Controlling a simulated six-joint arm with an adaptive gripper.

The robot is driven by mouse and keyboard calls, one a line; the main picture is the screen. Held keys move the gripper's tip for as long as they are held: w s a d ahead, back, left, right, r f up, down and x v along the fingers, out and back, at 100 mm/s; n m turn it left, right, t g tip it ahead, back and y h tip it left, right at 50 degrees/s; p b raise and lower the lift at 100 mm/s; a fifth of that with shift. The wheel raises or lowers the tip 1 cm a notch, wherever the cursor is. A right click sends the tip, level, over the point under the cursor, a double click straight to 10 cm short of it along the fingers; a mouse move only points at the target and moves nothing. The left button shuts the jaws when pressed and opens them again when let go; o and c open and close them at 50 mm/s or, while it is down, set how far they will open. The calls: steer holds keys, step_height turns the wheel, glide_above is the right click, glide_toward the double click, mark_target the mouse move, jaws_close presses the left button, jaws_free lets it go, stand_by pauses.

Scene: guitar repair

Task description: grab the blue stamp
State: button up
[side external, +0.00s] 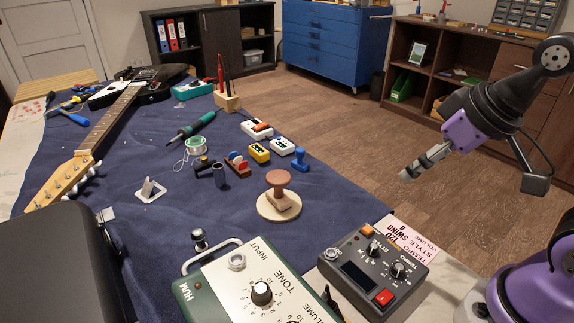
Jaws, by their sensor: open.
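The blue stamp (300,159) is small, with a rounded knob on top, and stands upright on the dark blue cloth near the table's right edge. It is just right of a small white-and-green box (282,147). My gripper (405,176) is on the right, raised over the floor side of the table, well to the right of the stamp and apart from it. Its grey fingers point down and left. It is open and holds nothing that I can see.
A brown wooden stamp (279,180) stands on a round wooden disc (277,207) in front of the blue stamp. A yellow box (259,152) and a rack with coloured discs (238,164) are to its left. A dark pedal (373,270) and a green amplifier (250,285) fill the front.

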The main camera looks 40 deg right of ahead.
steer(key=w+r, duration=0.1)
steer(key=w, duration=0.7)
steer(key=n+g, duration=0.1)
steer(key=n, duration=0.1)
glide_toward(302, 162)
step_height(302, 162, down, 3)
steer(key=shift+w+r+y, duration=0.1)
steer(key=shift+y, duration=0.3)
steer(key=shift+w+d+x, duration=0.1)
steer(key=shift+w+x, duration=0.05)
steer(key=shift+x, duration=0.9)
steer(key=shift+w+d+x, duration=0.1)
steer(key=shift+w+x, duration=0.05)
steer(key=shift+x, duration=0.9)
steer(key=shift+w+x, duration=0.2)
steer(key=shift+x, duration=0.85)
steer(key=shift+s+r, duration=0.1)
steer(key=shift+r, duration=0.15)
jaws_close()
